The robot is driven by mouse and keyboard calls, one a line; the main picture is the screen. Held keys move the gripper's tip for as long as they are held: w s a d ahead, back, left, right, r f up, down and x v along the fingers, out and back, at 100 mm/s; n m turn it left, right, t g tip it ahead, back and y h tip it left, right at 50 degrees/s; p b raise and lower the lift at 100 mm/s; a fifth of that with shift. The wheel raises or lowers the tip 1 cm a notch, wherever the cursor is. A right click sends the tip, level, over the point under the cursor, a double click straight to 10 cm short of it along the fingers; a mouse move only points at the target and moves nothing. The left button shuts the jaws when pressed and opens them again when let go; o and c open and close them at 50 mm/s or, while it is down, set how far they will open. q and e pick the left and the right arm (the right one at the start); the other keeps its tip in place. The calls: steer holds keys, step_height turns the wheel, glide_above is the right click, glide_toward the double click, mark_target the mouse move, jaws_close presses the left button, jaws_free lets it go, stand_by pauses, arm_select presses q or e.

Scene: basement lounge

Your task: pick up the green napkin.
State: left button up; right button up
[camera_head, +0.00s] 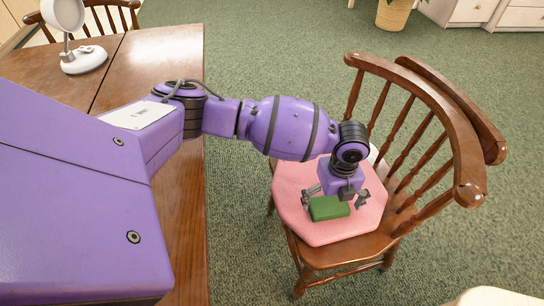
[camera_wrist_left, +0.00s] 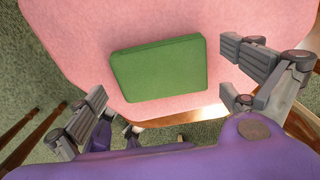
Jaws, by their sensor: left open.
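The green napkin (camera_head: 328,208) looks like a thick folded rectangular block. It lies flat on the pink cushion (camera_head: 290,181) of a wooden chair. In the left wrist view the napkin (camera_wrist_left: 159,68) sits near the cushion's edge, at the upper middle. My left gripper (camera_head: 336,199) is just above the napkin, pointing down. In the wrist view its fingers (camera_wrist_left: 172,85) are spread wide on either side of the napkin, with a gap to each side, and hold nothing. My right gripper is in neither view.
The chair's spindled wooden back (camera_head: 425,90) curves close to the right of my left gripper. A wooden table (camera_head: 165,50) stands at the left, with a white lamp-like object (camera_head: 70,35) on it. Green carpet (camera_head: 270,45) lies open behind the chair. A potted plant (camera_head: 394,13) stands at the back.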

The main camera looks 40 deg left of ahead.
arm_select(q)
steer(key=shift+w+f, duration=0.1)
steer(key=shift+f, duration=0.4)
steer(key=shift+r, duration=0.1)
steer(key=c, duration=0.9)
steer(key=shift+c, duration=0.2)
